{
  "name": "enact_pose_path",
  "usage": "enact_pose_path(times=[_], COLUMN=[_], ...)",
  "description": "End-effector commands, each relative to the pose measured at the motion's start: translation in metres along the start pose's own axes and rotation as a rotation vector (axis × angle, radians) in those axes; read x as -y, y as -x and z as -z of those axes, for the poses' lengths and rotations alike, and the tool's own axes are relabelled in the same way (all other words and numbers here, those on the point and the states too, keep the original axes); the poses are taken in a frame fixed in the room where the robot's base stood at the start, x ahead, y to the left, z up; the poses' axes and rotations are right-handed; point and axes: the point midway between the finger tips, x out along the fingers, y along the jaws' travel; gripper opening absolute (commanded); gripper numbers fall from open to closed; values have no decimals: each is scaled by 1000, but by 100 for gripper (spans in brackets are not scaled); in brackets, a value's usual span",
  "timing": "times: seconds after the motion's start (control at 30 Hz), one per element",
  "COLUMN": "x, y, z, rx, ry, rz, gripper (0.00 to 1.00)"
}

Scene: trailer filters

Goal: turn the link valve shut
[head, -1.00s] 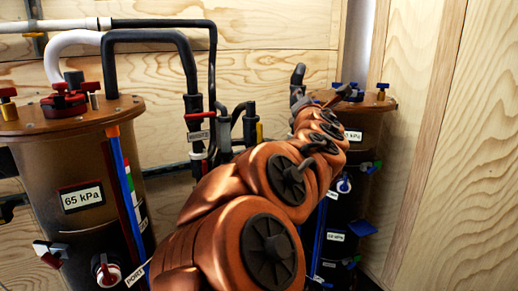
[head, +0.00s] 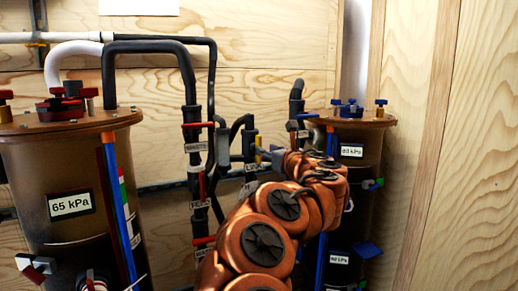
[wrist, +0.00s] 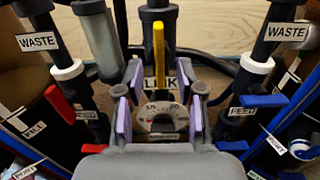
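The link valve has a yellow handle (wrist: 159,55), upright along a dark vertical pipe above a LINK label (wrist: 161,83) in the wrist view. In the head view the yellow handle (head: 258,148) shows small beside my gripper (head: 275,158). My gripper (wrist: 160,92) is open in the wrist view, with purple-padded fingers left and right of the handle's lower end. Nothing is between the pads except the view of a round dial (wrist: 160,118) beyond. I cannot tell whether the fingers touch the handle; it looks farther away than they are.
Red handles (wrist: 60,102) and blue handles (wrist: 262,101) flank the valve. WASTE pipes (wrist: 278,40) run on both sides. A large brown tank (head: 60,170) marked 65 kPa stands left and another tank (head: 358,190) stands right. A plywood wall (head: 260,45) closes the back.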

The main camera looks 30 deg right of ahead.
Motion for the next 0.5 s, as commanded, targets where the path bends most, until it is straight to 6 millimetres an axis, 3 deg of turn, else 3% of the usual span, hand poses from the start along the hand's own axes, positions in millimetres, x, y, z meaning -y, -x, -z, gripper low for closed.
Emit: enact_pose_path(times=[0.3, 0.5], x=[-1, -1], y=[-40, -54], z=[1, -1], rx=[-1, 1], ry=[-2, 1], rz=[-5, -1], gripper=[38, 38])
